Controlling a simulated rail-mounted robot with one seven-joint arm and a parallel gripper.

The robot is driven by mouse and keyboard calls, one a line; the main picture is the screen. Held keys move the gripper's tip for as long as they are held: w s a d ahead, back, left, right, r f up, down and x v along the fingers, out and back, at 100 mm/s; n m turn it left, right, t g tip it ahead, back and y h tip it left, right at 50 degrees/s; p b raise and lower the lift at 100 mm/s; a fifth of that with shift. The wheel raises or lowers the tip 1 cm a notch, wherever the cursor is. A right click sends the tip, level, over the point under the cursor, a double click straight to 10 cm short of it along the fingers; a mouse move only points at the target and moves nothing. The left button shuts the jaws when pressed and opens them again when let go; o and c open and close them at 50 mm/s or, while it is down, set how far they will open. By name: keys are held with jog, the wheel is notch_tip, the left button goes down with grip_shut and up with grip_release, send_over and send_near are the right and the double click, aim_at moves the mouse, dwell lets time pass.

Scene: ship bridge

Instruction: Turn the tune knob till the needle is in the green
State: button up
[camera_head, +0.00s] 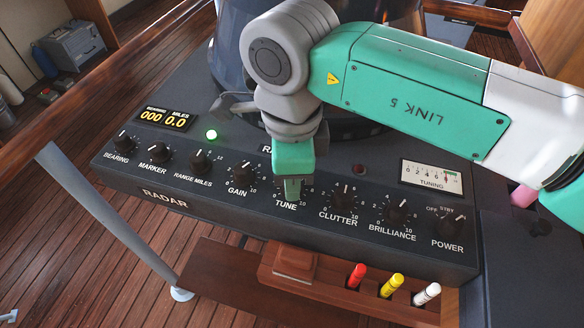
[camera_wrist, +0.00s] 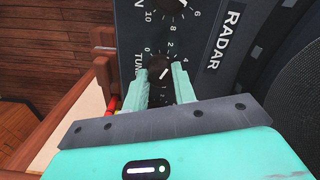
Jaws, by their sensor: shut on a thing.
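The tune knob (camera_wrist: 160,68) is a round black knob with a white pointer line. It sits between the two fingertips of my gripper (camera_wrist: 160,82) in the wrist view. In the head view my gripper (camera_head: 292,188) comes down on the panel just above the TUNE label and hides the knob. My gripper is shut on the knob. The tuning meter (camera_head: 431,177) is a white dial at the panel's right.
The gain knob (camera_head: 242,172) and clutter knob (camera_head: 345,196) flank the tune knob closely on the radar panel (camera_head: 165,196). A wooden rack (camera_head: 318,288) with red, yellow and white pens stands below the panel.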

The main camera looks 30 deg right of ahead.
jog(key=shift+n, duration=1.5)
jog(key=o, duration=1)
jog(key=shift+r+p, duration=0.1)
jog(key=shift+p, duration=0.2)
notch_tip(320, 180, up, 8)
jog(key=shift+f, duration=0.2)
